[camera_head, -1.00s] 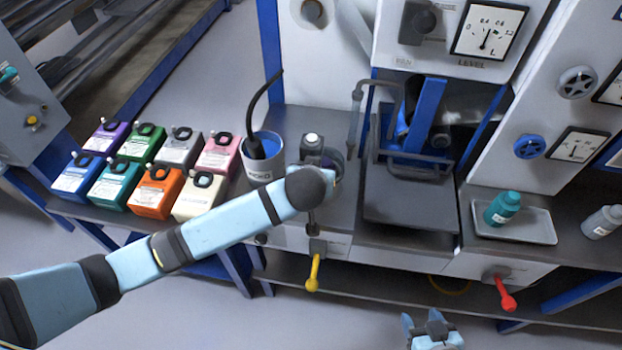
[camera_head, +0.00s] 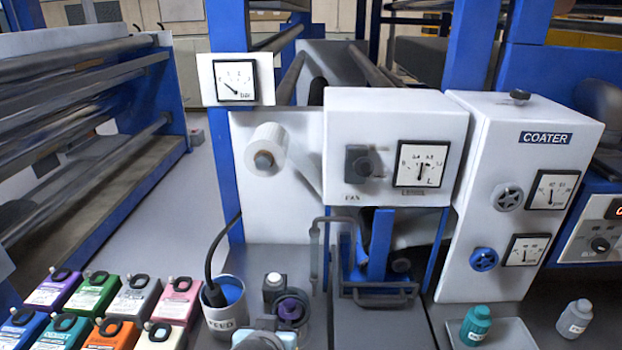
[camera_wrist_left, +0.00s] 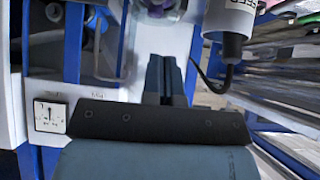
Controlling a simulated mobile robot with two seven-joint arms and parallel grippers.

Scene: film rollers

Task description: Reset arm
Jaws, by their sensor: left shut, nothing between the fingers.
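My left gripper (camera_wrist_left: 168,78) shows in the left wrist view with its two dark blue fingers together. It is shut, with nothing between the fingers. The white feed cup (camera_wrist_left: 229,18) shows close by at the upper right of that view, apart from the fingers. In the head view only a small light-blue part of my left arm shows at the bottom edge, in front of the bench; the left gripper itself cannot be made out there. My right gripper is in neither current view.
The feed cup (camera_head: 226,315) with a dark hose stands beside several coloured jugs (camera_head: 90,295). A purple part (camera_head: 292,309) sits right of the cup. A teal bottle (camera_head: 475,326) stands on a tray (camera_head: 507,334); a grey bottle (camera_head: 574,318) is further right. The coater cabinet (camera_head: 520,190) rises behind.

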